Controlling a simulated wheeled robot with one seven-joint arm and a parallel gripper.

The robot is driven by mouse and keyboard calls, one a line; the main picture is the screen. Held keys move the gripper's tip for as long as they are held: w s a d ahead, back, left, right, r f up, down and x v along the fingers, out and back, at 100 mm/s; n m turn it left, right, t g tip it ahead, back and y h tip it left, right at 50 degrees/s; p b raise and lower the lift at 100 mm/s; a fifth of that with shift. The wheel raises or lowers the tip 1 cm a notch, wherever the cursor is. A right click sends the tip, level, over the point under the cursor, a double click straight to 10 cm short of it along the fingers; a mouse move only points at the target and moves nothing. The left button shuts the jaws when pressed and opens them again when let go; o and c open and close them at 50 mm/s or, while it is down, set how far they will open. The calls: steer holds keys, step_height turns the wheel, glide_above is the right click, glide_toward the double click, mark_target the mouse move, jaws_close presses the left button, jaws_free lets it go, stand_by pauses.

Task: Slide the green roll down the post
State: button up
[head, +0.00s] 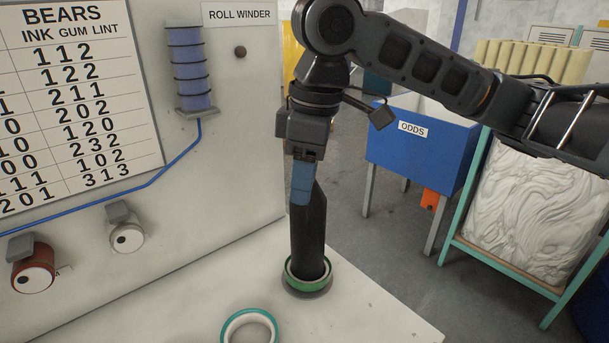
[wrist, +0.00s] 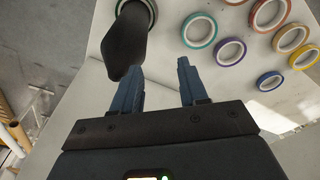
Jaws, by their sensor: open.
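The black post (head: 308,235) stands upright on the pale table. The green roll (head: 322,283) sits around the foot of the post, low on its dark base. In the wrist view the post (wrist: 128,42) rises toward the camera, and part of the green roll (wrist: 152,12) shows at the top edge. My gripper (head: 302,196) is at the upper part of the post, well above the roll. In the wrist view my gripper (wrist: 160,70) has its blue fingers apart with nothing between them. The post's tip lies just left of the left finger there.
A teal roll (head: 250,327) lies on the table (head: 370,318) near the post. The wrist view shows a purple roll (wrist: 231,52) and several others to the right. A grey panel with a blue spool (head: 192,70) stands left. A blue ODDS bin (head: 415,150) stands behind.

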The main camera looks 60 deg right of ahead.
step_height(320, 180, up, 8)
steer(key=shift+s+d+f, duration=0.15)
steer(key=shift+s+d, duration=0.05)
steer(key=shift+s, duration=0.25)
